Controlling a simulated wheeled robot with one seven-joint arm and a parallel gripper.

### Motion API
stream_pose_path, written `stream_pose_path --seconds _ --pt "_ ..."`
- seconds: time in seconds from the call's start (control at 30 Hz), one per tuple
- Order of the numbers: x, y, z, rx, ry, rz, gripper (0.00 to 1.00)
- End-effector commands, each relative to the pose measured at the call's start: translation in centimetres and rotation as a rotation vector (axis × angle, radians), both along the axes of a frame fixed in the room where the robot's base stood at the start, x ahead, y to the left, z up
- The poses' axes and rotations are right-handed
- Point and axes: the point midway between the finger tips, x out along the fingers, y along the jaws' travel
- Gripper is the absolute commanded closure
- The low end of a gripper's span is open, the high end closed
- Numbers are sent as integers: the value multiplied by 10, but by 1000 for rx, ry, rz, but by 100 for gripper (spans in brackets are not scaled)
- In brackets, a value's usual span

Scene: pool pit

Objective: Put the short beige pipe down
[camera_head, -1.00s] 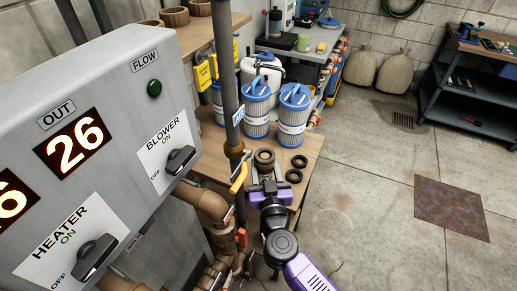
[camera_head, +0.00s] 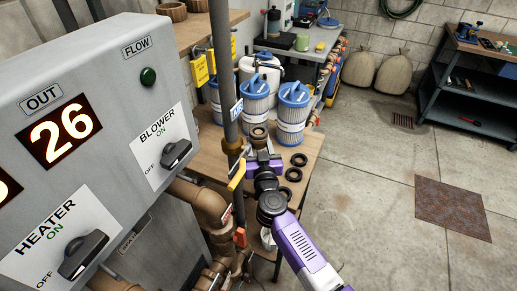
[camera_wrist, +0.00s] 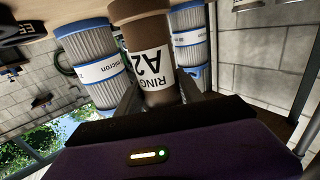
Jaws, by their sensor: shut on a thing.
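The short beige pipe (camera_wrist: 145,40) is brownish, with a flared end and a white label reading "RING A2". In the wrist view it stands between the two fingers of my gripper (camera_wrist: 158,95), which is shut on it. In the head view the pipe (camera_head: 258,136) shows as a small ringed end just beyond my gripper (camera_head: 262,152). They are over the wooden table (camera_head: 312,150), in front of the blue-capped filters. I cannot tell whether the pipe touches the tabletop.
Blue-capped filter cartridges (camera_head: 293,112) stand close behind the pipe. Several black rings (camera_head: 293,174) lie to the right of my gripper. A grey vertical pole (camera_head: 223,70) and a yellow-handled valve (camera_head: 237,175) are close on the left. A control panel (camera_head: 90,140) fills the left side.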

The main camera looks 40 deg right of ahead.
Motion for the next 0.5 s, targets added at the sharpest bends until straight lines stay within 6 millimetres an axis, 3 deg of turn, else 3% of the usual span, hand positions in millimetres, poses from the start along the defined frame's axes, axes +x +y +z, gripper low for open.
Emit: stream_pose_path --seconds 0.1,0.5 --pt "0 0 -13 0 -2 0 100" --pt "0 0 -15 -2 -1 0 100"
